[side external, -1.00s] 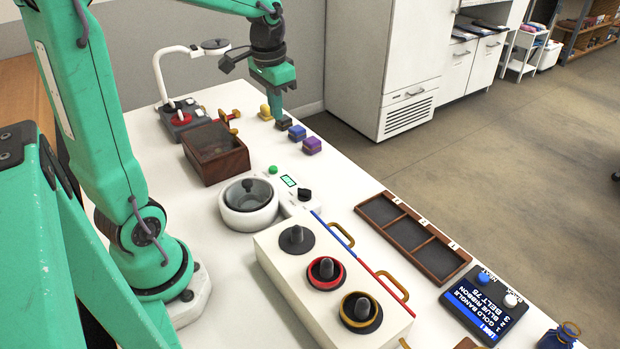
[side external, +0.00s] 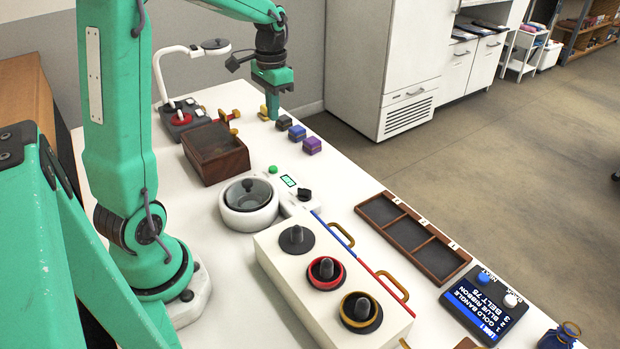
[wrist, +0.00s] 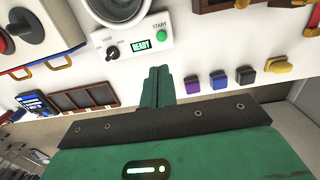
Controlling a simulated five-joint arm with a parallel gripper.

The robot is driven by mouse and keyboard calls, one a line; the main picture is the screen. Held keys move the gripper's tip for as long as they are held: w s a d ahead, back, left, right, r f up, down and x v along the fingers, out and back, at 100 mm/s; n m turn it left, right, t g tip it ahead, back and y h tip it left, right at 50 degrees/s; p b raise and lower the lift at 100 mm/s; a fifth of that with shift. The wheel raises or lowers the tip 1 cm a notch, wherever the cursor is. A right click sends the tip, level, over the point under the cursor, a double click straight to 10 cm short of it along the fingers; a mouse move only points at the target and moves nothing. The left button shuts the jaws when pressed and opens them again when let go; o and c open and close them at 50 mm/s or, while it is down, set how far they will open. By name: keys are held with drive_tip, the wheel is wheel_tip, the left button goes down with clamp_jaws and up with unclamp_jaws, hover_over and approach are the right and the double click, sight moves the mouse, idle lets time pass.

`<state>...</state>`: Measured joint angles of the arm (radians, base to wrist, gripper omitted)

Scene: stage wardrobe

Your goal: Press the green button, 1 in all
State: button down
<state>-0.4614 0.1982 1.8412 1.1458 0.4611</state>
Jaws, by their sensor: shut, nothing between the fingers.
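The green button (side external: 273,169) sits on the white control panel beside a round white pot-like machine (side external: 249,203). In the wrist view the green button (wrist: 161,35) is under the word START, right of a lit display reading READY (wrist: 141,45). My gripper (side external: 273,116) is shut and empty, at the far end of the table near the yellow piece. In the wrist view its closed fingers (wrist: 159,72) point toward the panel, with their tips below the button in the picture. The gripper is apart from the button.
Small yellow (side external: 264,112), grey (side external: 284,122), blue (side external: 297,132) and purple (side external: 312,145) pieces stand in a row near my gripper. A brown wooden box (side external: 215,153) and a white lamp-like stand (side external: 160,75) are to their left. A three-part tray (side external: 412,238) lies nearer the front.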

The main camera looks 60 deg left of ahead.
sight(274, 168)
drive_tip(key=shift+f, duration=0.1)
drive_tip(key=f, duration=1.3)
drive_tip(key=shift+s+a+f, duration=0.1)
drive_tip(key=shift+s+f, duration=0.25)
drive_tip(key=shift+f, duration=0.05)
drive_tip(key=shift+f, duration=0.1)
drive_tip(key=shift+s+f, duration=0.15)
drive_tip(key=shift+f, duration=0.85)
drive_tip(key=shift+r, duration=0.1)
wheel_tip(274, 168, up, 15)
drive_tip(key=w, duration=0.1)
drive_tip(key=shift+w+f, duration=0.15)
drive_tip(key=shift+f, duration=0.05)
idle(0.4)
